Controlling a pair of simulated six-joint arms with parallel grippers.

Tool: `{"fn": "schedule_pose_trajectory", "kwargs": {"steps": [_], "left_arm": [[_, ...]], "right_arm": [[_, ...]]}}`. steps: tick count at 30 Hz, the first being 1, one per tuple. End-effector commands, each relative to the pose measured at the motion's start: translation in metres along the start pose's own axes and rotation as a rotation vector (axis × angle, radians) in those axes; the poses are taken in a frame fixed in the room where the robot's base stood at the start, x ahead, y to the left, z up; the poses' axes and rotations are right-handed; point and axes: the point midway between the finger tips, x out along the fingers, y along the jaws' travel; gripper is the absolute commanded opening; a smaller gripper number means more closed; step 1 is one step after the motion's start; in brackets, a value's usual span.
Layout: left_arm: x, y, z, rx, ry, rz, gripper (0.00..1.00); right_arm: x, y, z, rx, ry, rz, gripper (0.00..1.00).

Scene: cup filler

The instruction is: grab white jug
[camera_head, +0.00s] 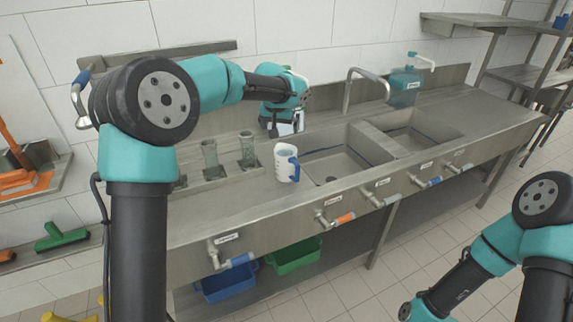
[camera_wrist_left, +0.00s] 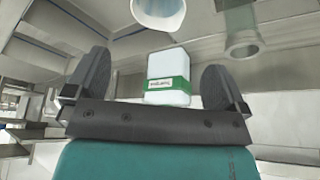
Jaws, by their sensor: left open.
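A white jug with a blue handle (camera_head: 286,163) stands upright on the steel counter, left of the sinks. Part of it shows at the top edge of the left wrist view (camera_wrist_left: 158,12). My left gripper (camera_head: 285,126) is open and points down behind the jug, apart from it. In the left wrist view its two dark fingers (camera_wrist_left: 158,65) are spread wide. A white container with a green label (camera_wrist_left: 168,80) shows in the gap between them; I cannot tell whether it touches them. In the head view it is mostly hidden by the gripper. My right gripper is out of view.
A faucet (camera_head: 361,80), sink basins (camera_head: 345,158) and a teal soap bottle (camera_head: 404,88) are to the right. The counter (camera_head: 225,210) is clear in front.

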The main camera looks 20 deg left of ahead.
Motion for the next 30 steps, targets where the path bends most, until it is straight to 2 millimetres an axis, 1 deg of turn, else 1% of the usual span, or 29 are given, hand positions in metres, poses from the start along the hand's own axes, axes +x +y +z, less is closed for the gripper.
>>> {"fn": "schedule_pose_trajectory", "kwargs": {"steps": [1, 9, 15, 18, 22, 30], "left_arm": [[0.009, 0.000, 0.001, 0.000, -0.004, -0.001, 1.00], [0.056, 0.000, 0.001, 0.001, -0.004, -0.001, 1.00], [0.089, 0.001, 0.001, 0.000, -0.003, 0.001, 1.00], [0.101, 0.001, 0.001, 0.000, -0.003, 0.000, 1.00], [0.108, 0.000, 0.001, 0.000, 0.000, 0.000, 1.00], [0.108, 0.001, 0.001, 0.000, 0.000, 0.000, 1.00]], "right_arm": [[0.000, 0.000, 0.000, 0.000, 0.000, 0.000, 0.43], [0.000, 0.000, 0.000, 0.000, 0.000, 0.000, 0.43], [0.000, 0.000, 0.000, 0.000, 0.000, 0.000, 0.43], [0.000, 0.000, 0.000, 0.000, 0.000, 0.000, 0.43], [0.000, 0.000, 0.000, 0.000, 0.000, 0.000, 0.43], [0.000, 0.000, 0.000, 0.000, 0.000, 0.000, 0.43]]}}
